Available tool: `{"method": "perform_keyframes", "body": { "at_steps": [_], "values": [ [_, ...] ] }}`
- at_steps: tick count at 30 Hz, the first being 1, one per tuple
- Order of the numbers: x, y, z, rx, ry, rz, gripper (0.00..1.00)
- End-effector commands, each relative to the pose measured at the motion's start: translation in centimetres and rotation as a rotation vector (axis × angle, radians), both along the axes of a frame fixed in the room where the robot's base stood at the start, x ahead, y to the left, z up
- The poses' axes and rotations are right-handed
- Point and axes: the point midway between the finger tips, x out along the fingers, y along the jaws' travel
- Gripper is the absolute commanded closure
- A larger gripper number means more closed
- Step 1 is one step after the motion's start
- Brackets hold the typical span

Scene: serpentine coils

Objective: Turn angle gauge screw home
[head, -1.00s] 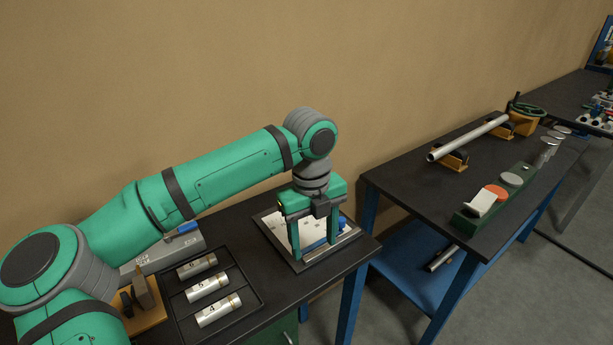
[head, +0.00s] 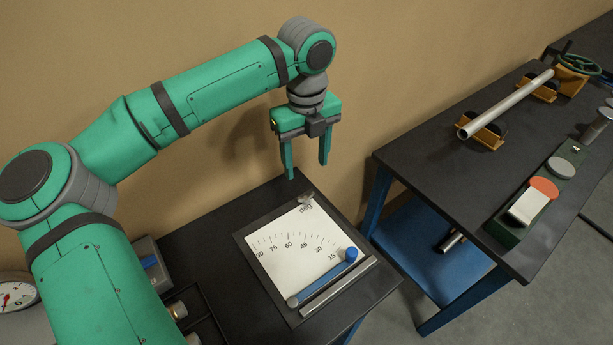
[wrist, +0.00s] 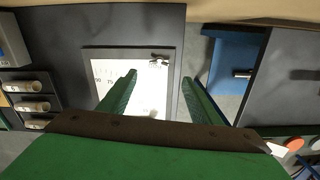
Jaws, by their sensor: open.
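The angle gauge (head: 243,240) lies flat on the near bench: a dark board with a white degree scale, marked from 15 to 90. Its blue pointer arm (head: 325,275) lies along a metal bar (head: 340,290) near the 15 end, with a round blue knob (head: 351,254). A small grey metal piece (head: 307,198), perhaps the screw, is at the board's far edge; it also shows in the wrist view (wrist: 160,58). My gripper (head: 306,171) is open and empty, pointing down above the gauge's far side. The wrist view shows both fingers apart (wrist: 159,76).
A second bench at right carries a metal pipe (head: 508,104) on orange stands and a green block (head: 556,190) with discs. A gap separates the benches, with a blue shelf (head: 440,270) below. Labelled cylinders (wrist: 30,87) lie left of the gauge. A dial (head: 17,296) is at far left.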

Motion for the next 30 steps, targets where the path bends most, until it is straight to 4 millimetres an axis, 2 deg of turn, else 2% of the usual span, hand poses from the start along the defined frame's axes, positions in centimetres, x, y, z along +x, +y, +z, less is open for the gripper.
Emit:
{"method": "perform_keyframes", "body": {
  "at_steps": [5,12,18,24,30],
  "values": [
    [-0.1,0.1,-2.3,-0.001,0.003,0.001,0.42],
    [-0.1,0.0,-6.7,-0.002,0.004,0.001,0.42],
    [-0.1,0.0,-9.3,-0.001,0.003,0.000,0.42],
    [0.0,-0.2,-10.3,-0.001,0.000,-0.002,0.42],
    [0.0,-0.2,-10.4,-0.001,0.000,-0.003,0.42]
  ]
}}
